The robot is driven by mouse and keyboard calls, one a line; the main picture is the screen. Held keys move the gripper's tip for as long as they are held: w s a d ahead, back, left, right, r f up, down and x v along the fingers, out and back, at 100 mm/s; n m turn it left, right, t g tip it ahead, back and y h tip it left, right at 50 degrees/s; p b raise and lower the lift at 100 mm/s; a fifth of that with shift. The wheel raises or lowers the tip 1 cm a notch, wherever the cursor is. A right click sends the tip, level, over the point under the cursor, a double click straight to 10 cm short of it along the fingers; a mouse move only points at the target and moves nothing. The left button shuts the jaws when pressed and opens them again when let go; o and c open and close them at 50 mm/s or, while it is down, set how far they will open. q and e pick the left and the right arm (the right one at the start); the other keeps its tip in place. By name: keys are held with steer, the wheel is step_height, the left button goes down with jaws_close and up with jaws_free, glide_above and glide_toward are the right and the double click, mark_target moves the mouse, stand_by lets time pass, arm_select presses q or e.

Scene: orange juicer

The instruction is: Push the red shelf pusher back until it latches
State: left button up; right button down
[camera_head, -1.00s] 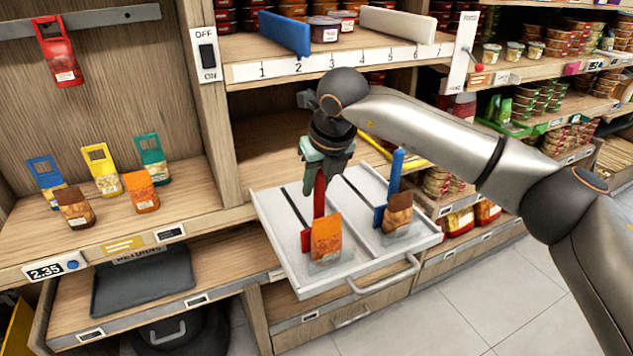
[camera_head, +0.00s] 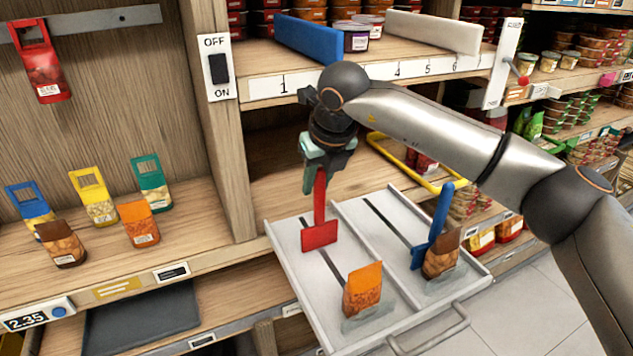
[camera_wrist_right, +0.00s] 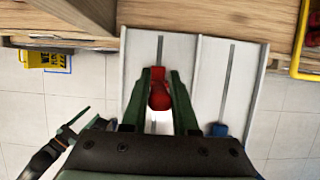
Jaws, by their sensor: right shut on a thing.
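The red pusher (camera_head: 320,236) stands upright in the left slot of the pulled-out white tray (camera_head: 285,245), near the slot's back end. My right gripper (camera_head: 318,178) is shut on its red handle. In the right wrist view the red pusher (camera_wrist_right: 159,92) sits between my two green fingers. The orange bag (camera_head: 362,288) stands in front of the pusher, with bare slot between them. Whether the pusher is latched cannot be seen. What seems to be my left gripper (camera_wrist_right: 65,135) shows partly at the lower left of the right wrist view; its jaws are unclear.
A blue pusher (camera_head: 435,232) stands against a brown bag (camera_head: 441,254) in the tray's right lane. A yellow frame (camera_head: 412,165) lies behind the tray at right. The numbered shelf (camera_head: 265,65) is above my gripper. Several bags stand on the left shelf (camera_head: 180,222).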

steer(key=shift+s+d+r, duration=0.1)
steer(key=c, duration=0.7)
jaws_free()
steer(key=v, duration=1.2)
steer(key=shift+s+r, duration=0.15)
